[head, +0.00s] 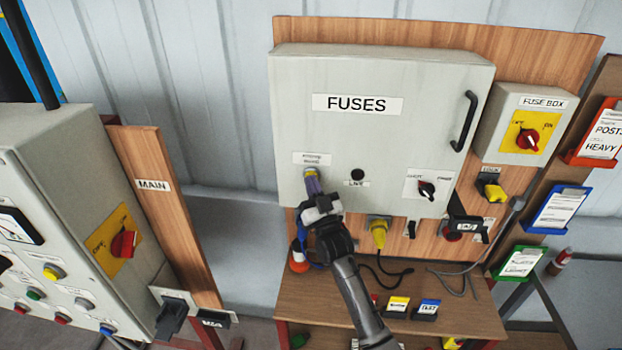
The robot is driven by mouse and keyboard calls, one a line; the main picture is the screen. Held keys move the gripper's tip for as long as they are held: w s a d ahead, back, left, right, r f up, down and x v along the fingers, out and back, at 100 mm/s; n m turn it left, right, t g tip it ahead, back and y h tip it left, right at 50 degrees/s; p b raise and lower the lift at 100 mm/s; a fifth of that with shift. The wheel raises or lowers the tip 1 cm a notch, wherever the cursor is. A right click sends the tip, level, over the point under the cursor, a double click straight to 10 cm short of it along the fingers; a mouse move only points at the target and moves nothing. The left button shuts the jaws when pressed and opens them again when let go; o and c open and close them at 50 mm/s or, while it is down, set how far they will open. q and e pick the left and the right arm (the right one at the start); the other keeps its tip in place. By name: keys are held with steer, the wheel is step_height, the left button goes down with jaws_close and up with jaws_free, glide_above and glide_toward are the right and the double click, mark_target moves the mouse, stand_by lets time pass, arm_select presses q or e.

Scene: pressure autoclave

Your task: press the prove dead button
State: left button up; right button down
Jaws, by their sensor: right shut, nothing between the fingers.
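The grey fuse cabinet (400,90), marked FUSES, hangs on a wooden board. A small label (312,159) on its lower left door has print too small to read surely; it may name the prove dead button. The button itself is not clearly visible; the fingers cover the spot just below the label. My right gripper (312,181) is shut and empty, its fingertips right at the door under that label. I cannot tell whether they touch the door or a button. My left gripper is out of view.
Right of the gripper are a dark round LIVE lamp (357,175), a rotary switch (427,189) and the door handle (464,121). A yellow plug (378,232) hangs below. A fuse box (522,125) is at right, and a control panel (75,230) at left. A wooden bench (460,312) lies below.

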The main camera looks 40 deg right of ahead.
steer(key=shift+w+d, duration=0.15)
stand_by(0.4)
steer(key=shift+s+a+p, duration=0.5)
steer(key=shift+s+a, duration=0.1)
stand_by(0.3)
steer(key=shift+s+a+p, duration=1.3)
steer(key=shift+s+a, duration=0.4)
steer(key=shift+a, duration=0.15)
